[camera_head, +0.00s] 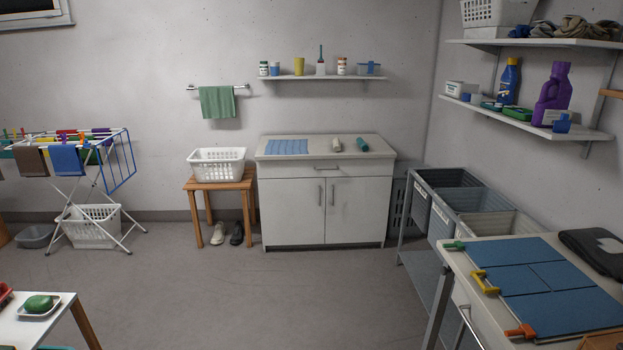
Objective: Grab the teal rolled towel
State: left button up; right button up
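A teal rolled towel (362,144) lies on the top of the white cabinet (327,152) against the back wall, toward its right end. A pale grey-beige roll (336,145) lies just left of it, apart from it. A blue striped cloth or mat (287,147) lies flat on the left part of the same top. Neither of my grippers shows in the head view, and the towel is in plain sight across the room.
A wooden stool (220,186) with a white basket (217,164) stands left of the cabinet. Grey bins (447,178) in a frame stand right. A table with blue panels (548,275) is at near right, a small white table (35,327) at near left. The middle floor (270,290) is clear.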

aim_at(362, 144)
jog(key=i+l+u, duration=0.15)
jog(key=i, duration=1.65)
jog(key=i+u, duration=0.1)
jog(key=i, duration=0.5)
jog(key=i+l+u, duration=0.1)
jog(key=i, duration=0.55)
jog(key=i+l+u, duration=0.1)
jog(key=i, duration=0.5)
jog(key=i+j+u, duration=0.2)
jog(key=i+u, duration=0.25)
jog(key=i+j+u, duration=0.1)
jog(key=u, duration=0.4)
jog(key=i+l+u, duration=0.15)
jog(key=i+u, duration=0.3)
jog(key=i+l+u, duration=0.2)
jog(key=i+u, duration=0.15)
jog(key=u, duration=0.15)
jog(key=i+j+z, duration=0.15)
jog(key=i+z, duration=0.15)
jog(key=i+j+z, duration=0.3)
jog(key=i+z, duration=0.1)
jog(key=z, duration=1.95)
jog(key=i+l, duration=0.05)
